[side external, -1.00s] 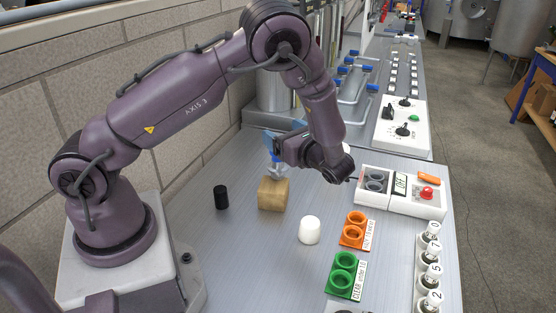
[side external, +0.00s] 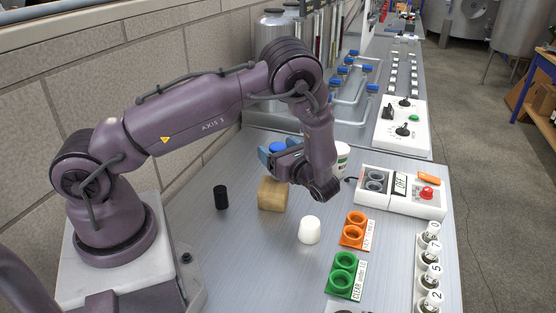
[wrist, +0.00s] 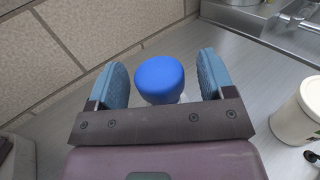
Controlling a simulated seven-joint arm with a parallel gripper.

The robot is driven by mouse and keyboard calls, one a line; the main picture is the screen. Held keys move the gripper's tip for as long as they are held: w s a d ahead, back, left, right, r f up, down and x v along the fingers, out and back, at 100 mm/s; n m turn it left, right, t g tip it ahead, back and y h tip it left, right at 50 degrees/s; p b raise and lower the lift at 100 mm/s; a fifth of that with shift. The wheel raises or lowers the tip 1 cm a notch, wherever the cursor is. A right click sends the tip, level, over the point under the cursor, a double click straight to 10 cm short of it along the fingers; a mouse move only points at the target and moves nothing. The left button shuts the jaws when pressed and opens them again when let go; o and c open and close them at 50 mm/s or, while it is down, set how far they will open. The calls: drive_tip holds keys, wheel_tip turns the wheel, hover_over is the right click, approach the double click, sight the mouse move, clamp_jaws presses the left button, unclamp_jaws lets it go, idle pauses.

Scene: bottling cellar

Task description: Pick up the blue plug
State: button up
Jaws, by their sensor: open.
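The blue plug (wrist: 160,80) has a round, smooth blue top and shows between the two fingers in the wrist view. A little of something pale shows beneath it. In the side view, a blue top (side external: 278,148) shows just behind my gripper (side external: 276,158). My gripper (wrist: 161,72) is open, with one blue finger on each side of the plug and a visible gap on both sides. I cannot tell how far down the fingers reach beside it. The plug's lower part is mostly hidden by my gripper.
A wooden block (side external: 273,195) stands just in front of my gripper. A black cylinder (side external: 221,197), a white plug (side external: 309,230) and orange (side external: 354,229) and green (side external: 344,275) holders stand nearer. A white tub (wrist: 298,112) is to the right. A wall runs along the left.

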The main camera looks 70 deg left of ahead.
drive_tip(key=c, duration=1.1)
drive_tip(key=shift+r, duration=0.15)
